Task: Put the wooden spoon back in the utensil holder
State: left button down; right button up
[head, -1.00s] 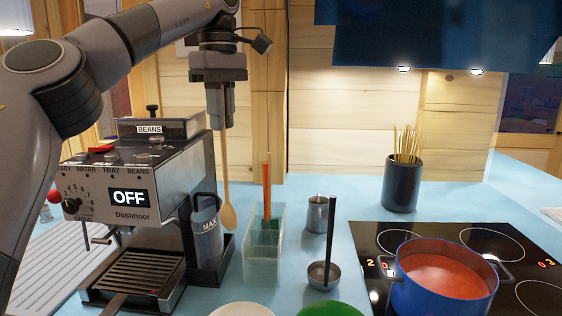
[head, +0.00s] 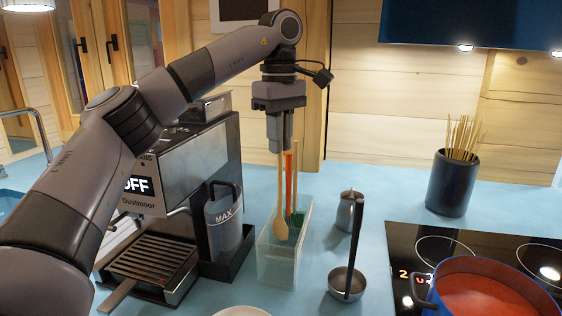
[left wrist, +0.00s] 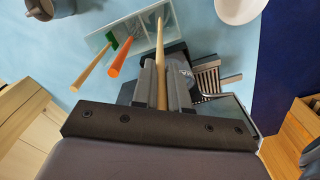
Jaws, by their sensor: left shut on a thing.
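My left gripper (head: 280,148) points down and is shut on the handle of the wooden spoon (head: 280,222). The spoon hangs nearly upright with its bowl lowest, in line with the clear utensil holder (head: 277,266). I cannot tell whether the bowl is inside the holder's rim or in front of it. In the left wrist view the spoon (left wrist: 161,55) runs from the jaws to the right part of the holder (left wrist: 124,27). An orange-handled utensil (left wrist: 119,62) and a green utensil with a wooden handle (left wrist: 95,68) stand in the holder. My right gripper is out of view.
The coffee machine (head: 190,170) with its water tank (head: 224,220) stands close left of the holder. A small metal jug (head: 346,212) and a ladle (head: 348,280) are to the right. A dark skewer pot (head: 452,185) and a blue soup pot (head: 470,290) stand farther right.

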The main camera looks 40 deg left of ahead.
pick_arm(q)
jog(key=shift+s+f, duration=0.1)
jog(key=shift+f, duration=2.35)
jog(key=shift+f+b, duration=0.7)
jog(key=shift+f, duration=1.75)
jog(key=c, duration=1.1)
grip_release()
jog(key=shift+r, duration=0.1)
